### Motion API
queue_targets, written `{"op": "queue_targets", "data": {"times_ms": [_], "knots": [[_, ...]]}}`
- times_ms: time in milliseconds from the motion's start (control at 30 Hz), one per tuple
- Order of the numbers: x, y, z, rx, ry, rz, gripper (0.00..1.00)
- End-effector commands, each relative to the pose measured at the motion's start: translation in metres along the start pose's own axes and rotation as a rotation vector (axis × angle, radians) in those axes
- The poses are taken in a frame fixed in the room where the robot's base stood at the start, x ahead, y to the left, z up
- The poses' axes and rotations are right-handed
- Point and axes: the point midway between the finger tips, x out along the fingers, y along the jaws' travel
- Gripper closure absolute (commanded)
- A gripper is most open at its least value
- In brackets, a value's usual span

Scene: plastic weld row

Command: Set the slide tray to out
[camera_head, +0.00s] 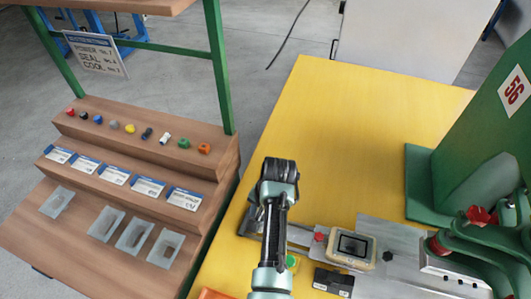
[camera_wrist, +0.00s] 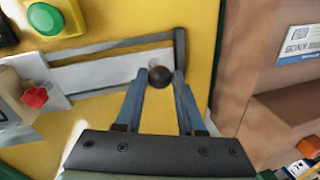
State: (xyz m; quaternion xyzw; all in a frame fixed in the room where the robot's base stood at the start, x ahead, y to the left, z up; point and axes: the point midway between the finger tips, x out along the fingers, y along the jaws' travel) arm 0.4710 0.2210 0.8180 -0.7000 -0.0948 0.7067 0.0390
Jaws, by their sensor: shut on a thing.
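The slide tray (camera_wrist: 100,76) is a flat light-grey metal strip inside a dark-grey guide frame (camera_wrist: 110,44) on the yellow table. A round black knob (camera_wrist: 160,77) stands at its end, close to the frame's closed end bar. My gripper (camera_wrist: 158,80) is shut on this knob, one finger on each side. In the camera_head view the frame's end (camera_head: 249,222) shows at the left edge of the table, and my arm hides the knob and fingertips. A cream block with a dark window (camera_head: 352,247) sits on the grey plate to the right, beside a red knob (camera_head: 319,237).
A green button (camera_head: 292,262) and a black box (camera_head: 333,282) are near the table's front. The green press (camera_head: 470,170) marked 56 stands at the right. A brown stepped rack (camera_head: 140,150) with small coloured parts and cards stands left. The table's far part (camera_head: 340,120) is clear.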

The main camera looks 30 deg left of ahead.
Motion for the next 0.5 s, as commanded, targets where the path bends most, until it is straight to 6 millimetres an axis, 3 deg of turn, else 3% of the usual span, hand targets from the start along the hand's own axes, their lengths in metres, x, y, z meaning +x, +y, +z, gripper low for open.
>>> {"op": "queue_targets", "data": {"times_ms": [33, 67, 200, 500], "knots": [[-0.001, -0.0058, -0.0003, -0.009, 0.005, -0.012, 1.0], [-0.001, -0.006, -0.0003, -0.009, 0.005, -0.012, 0.6], [-0.0009, -0.0053, -0.0001, -0.008, 0.004, -0.011, 0.35], [-0.001, -0.0032, 0.0, -0.006, 0.002, -0.007, 0.33]]}}
